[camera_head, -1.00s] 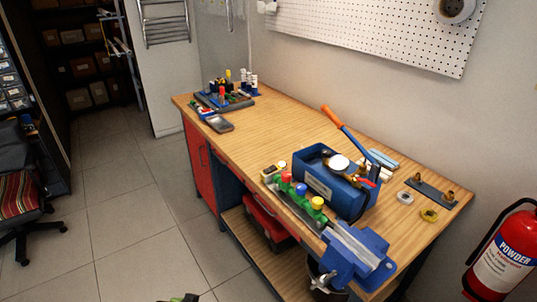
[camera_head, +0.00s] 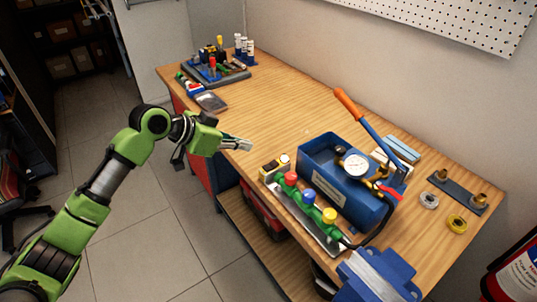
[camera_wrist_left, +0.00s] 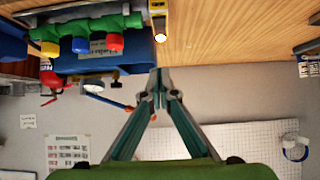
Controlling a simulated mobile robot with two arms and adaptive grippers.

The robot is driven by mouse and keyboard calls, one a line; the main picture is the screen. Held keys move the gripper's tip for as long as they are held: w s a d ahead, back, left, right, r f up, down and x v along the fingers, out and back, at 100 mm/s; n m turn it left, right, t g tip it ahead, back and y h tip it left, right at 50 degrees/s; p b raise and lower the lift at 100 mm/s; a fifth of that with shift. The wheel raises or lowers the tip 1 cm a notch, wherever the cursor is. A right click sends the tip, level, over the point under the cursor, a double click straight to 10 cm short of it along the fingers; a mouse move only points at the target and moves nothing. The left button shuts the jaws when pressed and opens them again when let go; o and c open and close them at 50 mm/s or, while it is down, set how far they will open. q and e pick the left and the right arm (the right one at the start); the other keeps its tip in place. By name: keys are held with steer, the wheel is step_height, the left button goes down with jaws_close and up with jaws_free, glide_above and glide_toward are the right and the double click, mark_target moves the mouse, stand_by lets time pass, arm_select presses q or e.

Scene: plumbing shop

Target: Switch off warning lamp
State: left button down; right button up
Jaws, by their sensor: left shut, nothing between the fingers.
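A small yellow-and-black box (camera_head: 268,174) with a pale round top part, likely the warning lamp, sits on the bench beside the row of coloured valve knobs. In the left wrist view, a yellow unit (camera_wrist_left: 160,16) with a bright, lit-looking round end shows at the top, just beyond the fingertips. My left gripper (camera_head: 245,145) is shut and empty. Its fingers point right, over the bench's front edge, a little left of and behind the yellow box, apart from it. The fingertips (camera_wrist_left: 159,84) meet in the left wrist view. My right gripper is not in view.
A manifold with red, blue and yellow knobs (camera_head: 310,196) stands right beside the box. Behind it is a blue pump tank (camera_head: 344,204) with a gauge and an orange-handled lever (camera_head: 346,103). A blue vise (camera_head: 375,280) is at the front. The bench middle (camera_head: 262,110) is clear.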

mark_target(269, 167)
arm_select(q)
steer(key=b+x, duration=0.3)
steer(key=x, duration=0.1)
steer(key=f+b+x, duration=0.1)
steer(key=b+x, duration=0.2)
steer(key=a+b+x, duration=0.1)
steer(key=b+x, duration=0.3)
steer(key=shift+s+d+f, duration=0.2)
steer(key=shift+d+f, duration=0.1)
steer(key=shift+f, duration=0.15)
steer(key=shift+f+b, duration=0.8)
steer(key=shift+b, duration=0.2)
steer(key=shift+d, duration=0.1)
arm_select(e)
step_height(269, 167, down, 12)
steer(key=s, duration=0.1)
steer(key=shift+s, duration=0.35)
